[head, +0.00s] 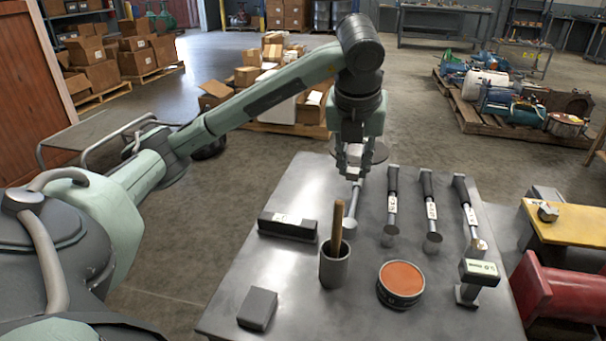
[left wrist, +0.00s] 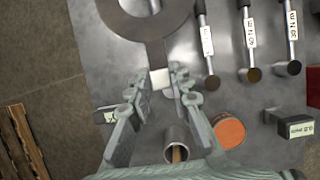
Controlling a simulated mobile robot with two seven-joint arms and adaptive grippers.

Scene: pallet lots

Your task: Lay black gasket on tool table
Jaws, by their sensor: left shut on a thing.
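The gasket is a flat dark grey ring; in the left wrist view the gasket (left wrist: 184,22) shows its round hole and a pale tab (left wrist: 160,78) at its near edge. My left gripper (left wrist: 164,80) is shut on the gasket at this tab. In the head view the gasket (head: 378,153) shows partly behind my left gripper (head: 354,174), over the far part of the tool table (head: 290,190). It overlaps a wrench (head: 352,208) in view; its exact height over the table is hard to tell. My right gripper is not in view.
Labelled wrenches (head: 429,208) lie to the right on the table. A grey cup (head: 334,268) with a wooden handle, an orange-topped tin (head: 401,282), a black box (head: 288,226), a grey block (head: 257,308) and a small display stand (head: 479,270) occupy the near part. The left side has bare surface.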

